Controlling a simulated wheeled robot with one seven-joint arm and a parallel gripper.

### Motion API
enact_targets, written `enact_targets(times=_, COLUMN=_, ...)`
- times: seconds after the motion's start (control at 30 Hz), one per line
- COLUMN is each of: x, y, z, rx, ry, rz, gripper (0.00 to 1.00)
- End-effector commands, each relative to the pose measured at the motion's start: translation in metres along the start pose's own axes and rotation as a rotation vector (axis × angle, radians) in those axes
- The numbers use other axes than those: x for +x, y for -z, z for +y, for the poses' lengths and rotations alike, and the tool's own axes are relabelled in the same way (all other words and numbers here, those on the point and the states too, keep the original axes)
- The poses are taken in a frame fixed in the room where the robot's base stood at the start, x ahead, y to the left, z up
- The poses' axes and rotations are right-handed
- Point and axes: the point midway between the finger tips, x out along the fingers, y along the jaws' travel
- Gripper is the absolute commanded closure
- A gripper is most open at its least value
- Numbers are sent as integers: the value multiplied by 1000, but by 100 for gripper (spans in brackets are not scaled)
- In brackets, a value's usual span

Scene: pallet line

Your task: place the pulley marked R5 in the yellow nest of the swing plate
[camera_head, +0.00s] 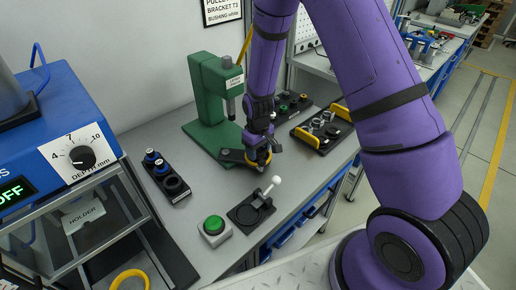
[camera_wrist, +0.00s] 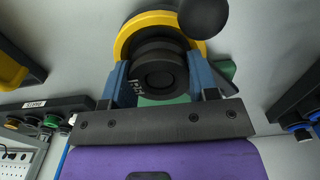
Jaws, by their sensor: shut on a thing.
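My gripper (camera_wrist: 160,85) is shut on a black stepped pulley (camera_wrist: 160,72), with one blue finger on each side. Pale marking shows on the pulley's left side, too small to read surely. The yellow nest (camera_wrist: 128,38) shows behind and around the pulley's upper left in the wrist view. In the head view my gripper (camera_head: 257,157) points down over the yellow nest (camera_head: 264,163), at the end of the dark swing plate (camera_head: 232,156) by the green press (camera_head: 208,100). I cannot tell whether the pulley is seated or just above the nest.
A black rack (camera_head: 177,194) with blue-topped parts stands left. A green button (camera_head: 213,225) and a dark fixture with a white-knobbed lever (camera_head: 275,181) stand in front. A yellow-handled tray (camera_head: 307,140) is to the right. A dark ball (camera_wrist: 203,17) is close to the nest in the wrist view.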

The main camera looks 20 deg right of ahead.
Motion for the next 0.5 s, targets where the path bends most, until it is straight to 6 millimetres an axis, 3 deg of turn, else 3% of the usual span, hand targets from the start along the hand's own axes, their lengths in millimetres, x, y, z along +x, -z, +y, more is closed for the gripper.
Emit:
enact_targets(times=0.03, x=0, y=0, z=0, rx=0, ry=0, rz=1, gripper=44)
enact_targets(times=0.13, x=0, y=0, z=0, rx=0, ry=0, rz=1, gripper=21)
enact_targets(times=0.5, x=-5, y=1, z=0, rx=0, ry=-1, rz=2, gripper=21)
